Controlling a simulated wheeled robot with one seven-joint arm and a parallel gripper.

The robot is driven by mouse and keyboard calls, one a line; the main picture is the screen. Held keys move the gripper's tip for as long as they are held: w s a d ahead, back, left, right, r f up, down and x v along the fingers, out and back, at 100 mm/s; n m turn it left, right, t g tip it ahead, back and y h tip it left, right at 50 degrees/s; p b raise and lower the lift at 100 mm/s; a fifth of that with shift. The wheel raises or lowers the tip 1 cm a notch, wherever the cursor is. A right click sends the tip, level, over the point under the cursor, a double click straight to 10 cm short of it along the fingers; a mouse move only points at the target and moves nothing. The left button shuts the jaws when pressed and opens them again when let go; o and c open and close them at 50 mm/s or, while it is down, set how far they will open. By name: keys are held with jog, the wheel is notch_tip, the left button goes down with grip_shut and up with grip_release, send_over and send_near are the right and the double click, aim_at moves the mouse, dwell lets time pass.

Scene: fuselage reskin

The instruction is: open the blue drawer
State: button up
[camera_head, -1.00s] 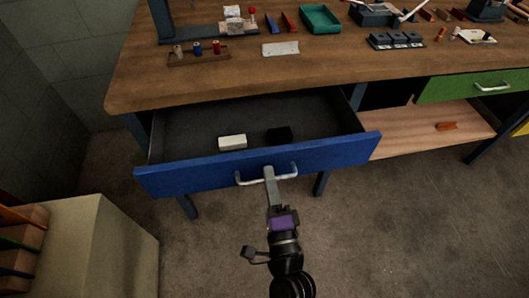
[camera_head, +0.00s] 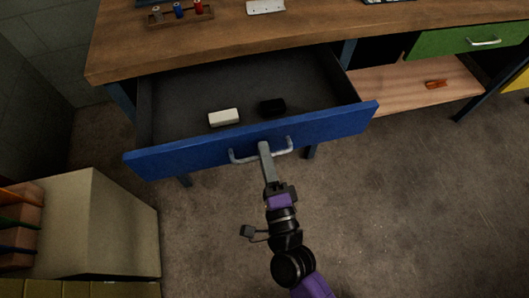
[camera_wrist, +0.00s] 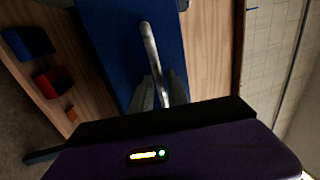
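The blue drawer (camera_head: 180,158) stands well pulled out from under the wooden workbench, its dark inside showing. A white block (camera_head: 224,117) and a black block (camera_head: 272,107) lie in it. Its pale metal handle (camera_head: 240,158) is on the front face and also shows in the wrist view (camera_wrist: 150,48). My gripper (camera_head: 264,149) is at the handle, and in the wrist view its fingers (camera_wrist: 163,94) lie on both sides of the bar, closed around it. The exact finger contact is partly hidden by my gripper's body.
The workbench top (camera_head: 330,28) carries a small rack (camera_head: 178,15) and other items. A green drawer (camera_head: 465,40) is at the right, above a wooden shelf (camera_head: 400,92) with an orange part (camera_head: 436,84). A pale cabinet (camera_head: 95,225) stands at lower left. The right floor is clear.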

jog(key=shift+s, duration=0.1)
jog(key=v, duration=0.7)
jog(key=shift+s+b, duration=0.3)
jog(key=shift+b, duration=0.05)
jog(key=shift+d, duration=0.1)
